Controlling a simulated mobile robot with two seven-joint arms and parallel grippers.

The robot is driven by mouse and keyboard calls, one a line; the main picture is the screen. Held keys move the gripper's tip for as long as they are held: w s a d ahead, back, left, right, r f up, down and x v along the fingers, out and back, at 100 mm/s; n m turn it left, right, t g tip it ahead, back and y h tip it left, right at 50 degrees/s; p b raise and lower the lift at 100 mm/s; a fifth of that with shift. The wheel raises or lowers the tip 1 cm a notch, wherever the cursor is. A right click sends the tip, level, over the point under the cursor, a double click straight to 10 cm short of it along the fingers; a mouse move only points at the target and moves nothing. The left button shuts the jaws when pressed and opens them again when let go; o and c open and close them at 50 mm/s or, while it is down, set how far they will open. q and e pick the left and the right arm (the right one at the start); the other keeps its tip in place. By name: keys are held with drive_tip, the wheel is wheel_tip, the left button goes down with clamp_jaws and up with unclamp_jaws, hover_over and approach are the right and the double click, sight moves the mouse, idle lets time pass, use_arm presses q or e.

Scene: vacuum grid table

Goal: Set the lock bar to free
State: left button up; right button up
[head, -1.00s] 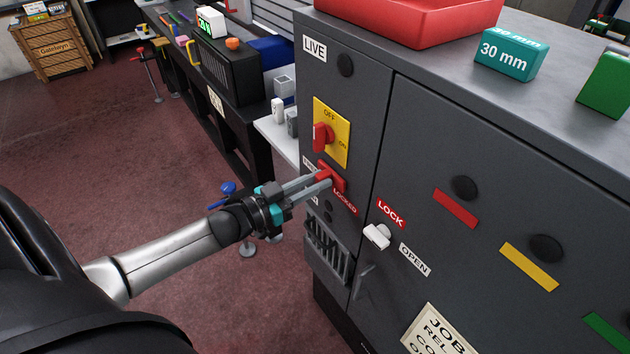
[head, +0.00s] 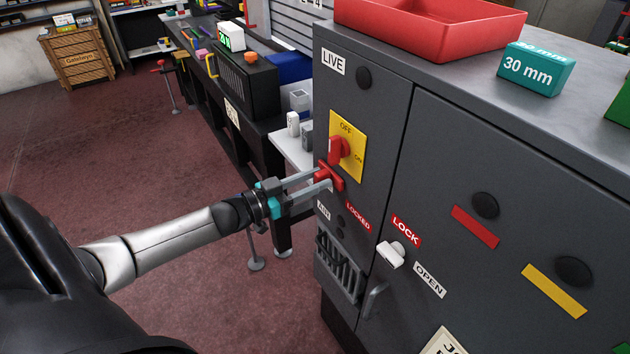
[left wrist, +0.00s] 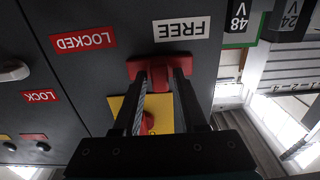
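The lock bar (head: 331,176) is a red handle on the grey cabinet front, just below the yellow OFF/ON switch (head: 351,160). The white FREE label (left wrist: 181,27) shows upside down in the left wrist view, right beside the red lock bar (left wrist: 136,68). The red LOCKED label (head: 358,217) is to the bar's lower right, with a stretch of panel between. My left gripper (head: 325,179) has its two grey fingers on either side of the bar's grip, shut on it. In the head view the FREE label is hidden behind bar and fingers. My right gripper is not in view.
A white LOCK/OPEN knob (head: 391,254) and a vent grille (head: 338,266) are lower on the cabinet. A red tray (head: 430,22) and a teal 30 mm block (head: 537,68) stand on top. A workbench (head: 228,100) stands behind, with open floor to the left.

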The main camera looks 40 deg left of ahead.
use_arm(q)
drive_tip(key=shift+o, duration=0.9)
drive_tip(key=shift+s, duration=0.1)
drive_tip(key=p+v, duration=0.2)
drive_tip(key=v, duration=1.3)
